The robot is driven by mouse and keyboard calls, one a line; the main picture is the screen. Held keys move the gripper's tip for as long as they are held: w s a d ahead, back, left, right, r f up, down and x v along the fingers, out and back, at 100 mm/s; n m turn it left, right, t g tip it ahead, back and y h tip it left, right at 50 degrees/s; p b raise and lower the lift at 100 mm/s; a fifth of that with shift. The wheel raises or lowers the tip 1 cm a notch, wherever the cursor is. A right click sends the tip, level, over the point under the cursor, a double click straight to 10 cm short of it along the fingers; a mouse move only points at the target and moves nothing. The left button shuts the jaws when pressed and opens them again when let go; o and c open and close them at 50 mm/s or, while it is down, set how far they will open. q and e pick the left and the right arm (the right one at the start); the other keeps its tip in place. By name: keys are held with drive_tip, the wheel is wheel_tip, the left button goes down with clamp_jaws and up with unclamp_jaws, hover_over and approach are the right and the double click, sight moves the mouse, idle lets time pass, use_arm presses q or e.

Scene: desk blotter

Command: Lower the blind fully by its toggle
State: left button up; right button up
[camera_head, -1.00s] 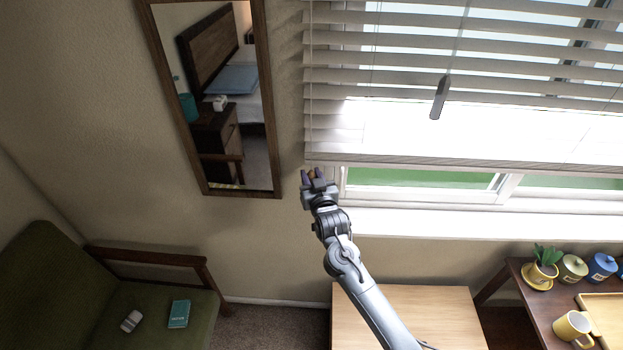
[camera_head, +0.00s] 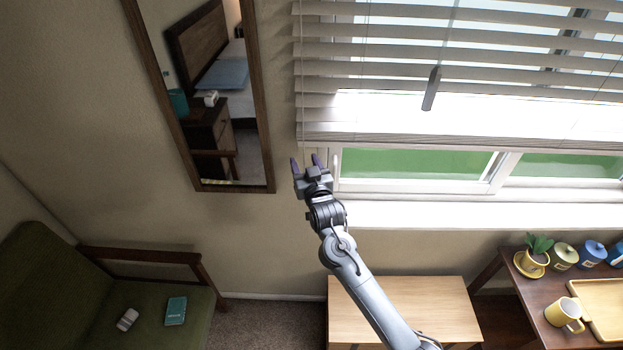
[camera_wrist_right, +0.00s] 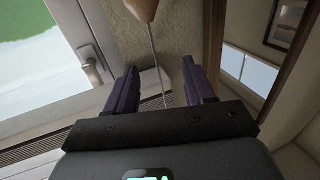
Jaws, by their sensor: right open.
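The blind (camera_head: 450,50) hangs over the upper part of the window, its bottom rail (camera_head: 460,140) above a strip of green glass. The wooden toggle (camera_wrist_right: 143,8) shows at the top edge of the right wrist view, partly cut off. Its thin cord (camera_wrist_right: 157,65) runs from it toward the space between my right fingers. My right gripper (camera_head: 306,162) is open, just below the blind's lower left corner; its dark fingers (camera_wrist_right: 160,90) are apart with nothing clamped. I cannot make out the toggle in the head view. My left gripper is out of view.
A framed mirror (camera_head: 268,150) hangs left of the gripper. A grey wand (camera_head: 431,88) hangs in front of the blind. A window handle (camera_wrist_right: 92,70) is close to the fingers. A light wooden table (camera_head: 400,295) stands below; a yellow mug (camera_head: 562,313) is on the desk at right.

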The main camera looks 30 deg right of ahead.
drive_tip(key=b+v, duration=0.1)
drive_tip(key=v, duration=0.8)
drive_tip(key=shift+s+a, duration=0.15)
drive_tip(key=shift+s, duration=0.25)
drive_tip(key=shift+r, duration=0.1)
